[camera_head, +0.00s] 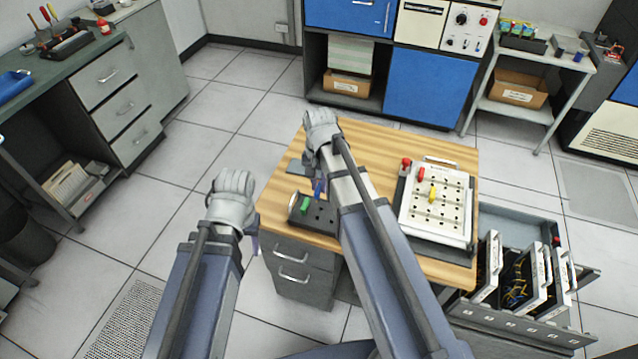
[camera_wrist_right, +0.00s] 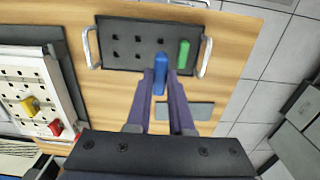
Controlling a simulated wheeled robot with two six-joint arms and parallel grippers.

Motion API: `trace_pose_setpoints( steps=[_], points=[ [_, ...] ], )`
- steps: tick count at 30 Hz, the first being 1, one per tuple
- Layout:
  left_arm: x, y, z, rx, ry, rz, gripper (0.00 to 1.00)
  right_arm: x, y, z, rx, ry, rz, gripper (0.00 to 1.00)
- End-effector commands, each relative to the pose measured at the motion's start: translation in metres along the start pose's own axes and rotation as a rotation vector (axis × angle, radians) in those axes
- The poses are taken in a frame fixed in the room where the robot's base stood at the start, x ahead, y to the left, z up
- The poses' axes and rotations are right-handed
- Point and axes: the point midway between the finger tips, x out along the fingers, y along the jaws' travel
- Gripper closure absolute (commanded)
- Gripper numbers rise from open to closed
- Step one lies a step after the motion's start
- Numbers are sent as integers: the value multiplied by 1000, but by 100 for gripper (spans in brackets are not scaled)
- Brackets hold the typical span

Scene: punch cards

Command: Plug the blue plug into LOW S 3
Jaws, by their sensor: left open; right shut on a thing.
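The blue plug (camera_wrist_right: 160,74) is between the purple fingers of my right gripper (camera_wrist_right: 161,78), which is shut on it. In the head view the blue plug (camera_head: 318,188) shows beside my right arm, at the dark plug holder (camera_head: 324,218). I cannot tell whether its lower end is in a hole or just clear. A green plug (camera_head: 304,205) stands in the holder. The white socket panel (camera_head: 446,226) lies at the right of the wooden table, with red and yellow plugs in it; its labels are unreadable. My left gripper (camera_head: 254,242) is open, off the table's left edge.
The wooden table (camera_head: 385,145) has bare room behind my right arm. A flat grey plate (camera_wrist_right: 185,110) lies near the holder. A drawer (camera_head: 515,235) with panel modules and yellow wires stands open at the right. Floor is clear at the left.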

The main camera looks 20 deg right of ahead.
Motion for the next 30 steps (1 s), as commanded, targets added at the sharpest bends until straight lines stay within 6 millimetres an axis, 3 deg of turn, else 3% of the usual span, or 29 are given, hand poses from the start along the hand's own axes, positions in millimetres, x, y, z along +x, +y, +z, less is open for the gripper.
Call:
trace_pose_setpoints(
  steps=[30],
  points=[
    [-48,-5,3,0,0,0,45,-48,0,0,0,0,0,100]
  ],
)
